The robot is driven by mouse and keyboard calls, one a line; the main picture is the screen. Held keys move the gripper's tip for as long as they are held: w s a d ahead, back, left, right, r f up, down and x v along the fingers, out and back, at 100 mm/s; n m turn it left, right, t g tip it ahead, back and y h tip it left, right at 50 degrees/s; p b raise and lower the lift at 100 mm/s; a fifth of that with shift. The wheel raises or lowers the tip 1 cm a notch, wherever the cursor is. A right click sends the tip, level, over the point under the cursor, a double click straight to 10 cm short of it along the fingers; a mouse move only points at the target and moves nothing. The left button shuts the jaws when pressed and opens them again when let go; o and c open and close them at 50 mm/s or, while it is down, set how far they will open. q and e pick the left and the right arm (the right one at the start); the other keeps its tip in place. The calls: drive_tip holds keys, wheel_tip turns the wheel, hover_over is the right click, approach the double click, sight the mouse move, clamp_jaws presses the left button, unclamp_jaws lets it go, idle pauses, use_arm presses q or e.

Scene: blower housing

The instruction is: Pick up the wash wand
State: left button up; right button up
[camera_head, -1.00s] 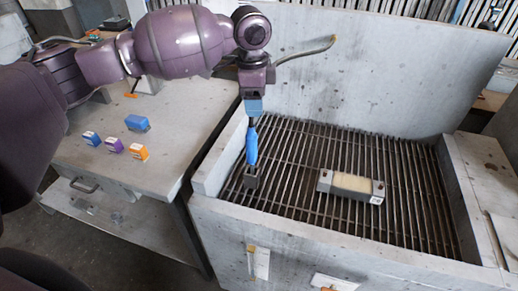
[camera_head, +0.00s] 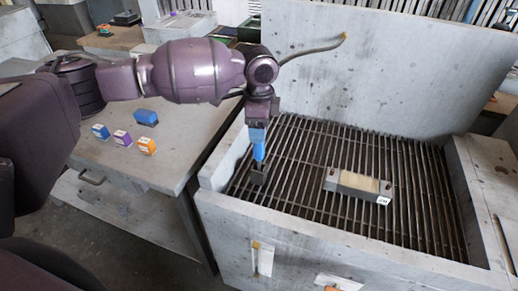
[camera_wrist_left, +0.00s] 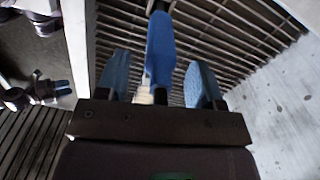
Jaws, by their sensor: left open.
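The wash wand (camera_head: 259,152) has a blue body and a dark block-shaped lower end, and stands upright over the left part of the grate. My left gripper (camera_head: 257,134) is directly above it, pointing down, with its blue fingertips at the wand's upper part. In the left wrist view the wand (camera_wrist_left: 160,50) lies between the two blue fingers of the left gripper (camera_wrist_left: 160,82). The fingers are open, with a gap showing on the wand's right side. The wand's top is hidden by the gripper. My right gripper is not in view.
A grey block with a pale top (camera_head: 360,186) lies on the slatted grate (camera_head: 310,148) to the right. The basin's grey walls (camera_head: 410,70) surround the grate. A hose (camera_head: 315,48) runs from the back wall behind my arm. Small boxes (camera_head: 122,138) sit on the left table.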

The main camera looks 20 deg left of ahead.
sight(259, 155)
use_arm(q)
wheel_tip(259, 155, down, 2)
drive_tip(key=shift+f, duration=0.2)
drive_tip(key=c, duration=0.5)
clamp_jaws()
drive_tip(key=shift+r, duration=0.15)
